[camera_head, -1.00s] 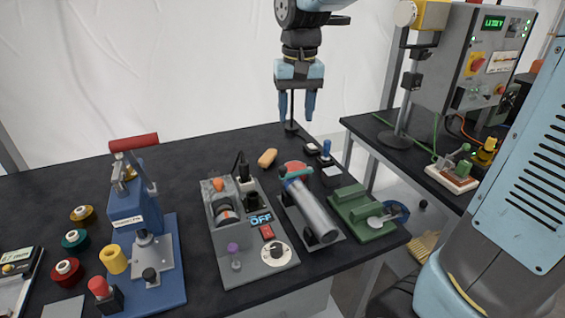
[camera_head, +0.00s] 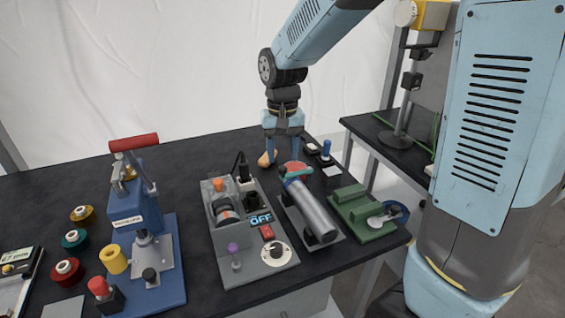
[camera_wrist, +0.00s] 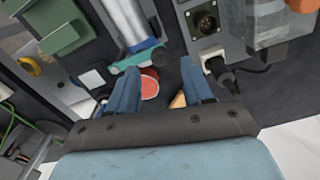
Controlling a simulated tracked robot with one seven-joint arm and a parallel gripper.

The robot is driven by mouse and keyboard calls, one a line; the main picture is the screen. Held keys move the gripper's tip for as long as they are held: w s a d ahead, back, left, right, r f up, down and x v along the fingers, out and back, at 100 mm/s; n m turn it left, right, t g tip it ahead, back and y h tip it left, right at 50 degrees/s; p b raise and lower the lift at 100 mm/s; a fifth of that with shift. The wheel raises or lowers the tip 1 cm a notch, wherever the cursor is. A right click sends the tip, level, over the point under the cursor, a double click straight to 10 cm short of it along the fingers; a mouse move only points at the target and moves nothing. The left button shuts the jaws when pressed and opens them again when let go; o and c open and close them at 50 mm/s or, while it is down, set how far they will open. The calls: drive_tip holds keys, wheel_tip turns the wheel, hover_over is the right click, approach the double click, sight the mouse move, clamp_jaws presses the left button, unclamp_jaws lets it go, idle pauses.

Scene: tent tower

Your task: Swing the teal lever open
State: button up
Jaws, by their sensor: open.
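The teal lever (camera_head: 298,173) lies across the far end of a grey metal cylinder (camera_head: 315,212) on a grey base plate. In the wrist view the teal lever (camera_wrist: 140,57) runs across the cylinder's end, just beyond the fingertips. My gripper (camera_head: 283,155) points down over the bench behind the lever, with its two blue fingers apart and nothing held between them. In the wrist view my gripper (camera_wrist: 158,76) has a red round piece showing between its fingers. I cannot tell the exact gap between fingertips and lever.
A tan piece (camera_head: 265,160) lies beside the left finger. A grey panel with an OFF sign (camera_head: 261,218) stands left of the cylinder, a green fixture (camera_head: 362,214) right of it. A blue press (camera_head: 136,212) stands further left. A black plug (camera_wrist: 215,66) stands close by.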

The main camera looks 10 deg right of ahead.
sight(283, 167)
drive_tip(key=shift+f, duration=1.75)
clamp_jaws()
